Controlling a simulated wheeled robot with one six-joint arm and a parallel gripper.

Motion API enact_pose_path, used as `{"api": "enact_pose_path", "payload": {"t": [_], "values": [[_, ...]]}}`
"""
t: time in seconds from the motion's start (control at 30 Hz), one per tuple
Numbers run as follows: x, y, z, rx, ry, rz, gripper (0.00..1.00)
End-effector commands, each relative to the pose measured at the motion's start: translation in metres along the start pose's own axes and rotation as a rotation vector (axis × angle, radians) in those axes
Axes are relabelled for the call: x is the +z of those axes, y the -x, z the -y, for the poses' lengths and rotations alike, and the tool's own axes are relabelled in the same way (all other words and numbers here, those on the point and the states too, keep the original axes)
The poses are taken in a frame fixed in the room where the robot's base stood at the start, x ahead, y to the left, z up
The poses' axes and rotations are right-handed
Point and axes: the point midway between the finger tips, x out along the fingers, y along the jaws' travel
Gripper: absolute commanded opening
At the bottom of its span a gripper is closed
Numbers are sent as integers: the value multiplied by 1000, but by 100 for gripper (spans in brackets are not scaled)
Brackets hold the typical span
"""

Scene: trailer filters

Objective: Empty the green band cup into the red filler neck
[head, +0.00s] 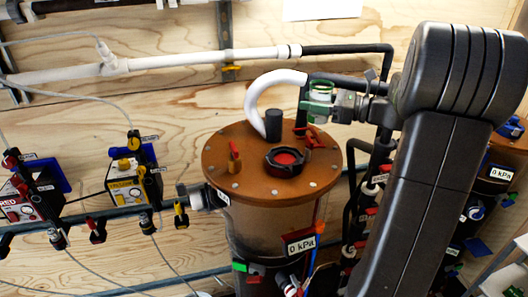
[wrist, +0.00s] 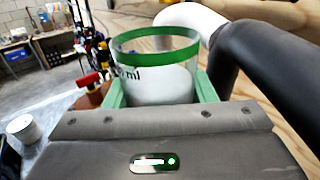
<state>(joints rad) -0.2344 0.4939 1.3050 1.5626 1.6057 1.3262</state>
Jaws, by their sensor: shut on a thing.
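The green band cup (head: 320,88) is a small clear cup with a green band near its rim. In the wrist view the cup (wrist: 155,82) holds something white below the band and bears "ml" lettering. My gripper (head: 322,104) is shut on it, with green fingers on both sides of the cup in the wrist view. The cup looks about upright. The red filler neck (head: 286,158) is a red opening in a dark collar on the tank's orange-brown lid (head: 225,150). The cup is above and right of the neck in the head view, apart from it.
A white curved hose (head: 262,92) and a dark cylinder (head: 273,124) stand on the lid close to the cup. A pipe (head: 190,60) runs along the wooden wall. Labelled boxes (head: 125,185) hang left.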

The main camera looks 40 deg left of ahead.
Motion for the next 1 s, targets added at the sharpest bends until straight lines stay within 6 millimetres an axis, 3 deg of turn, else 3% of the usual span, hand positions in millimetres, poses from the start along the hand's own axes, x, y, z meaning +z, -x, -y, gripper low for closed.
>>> {"api": "enact_pose_path", "payload": {"t": [0.23, 0.67, 1.0], "values": [[-12, 0, -1, -1, 1, 0, 23], [-12, 0, -2, -2, 25, -13, 23], [-9, -4, -9, -2, 157, -74, 23]]}}
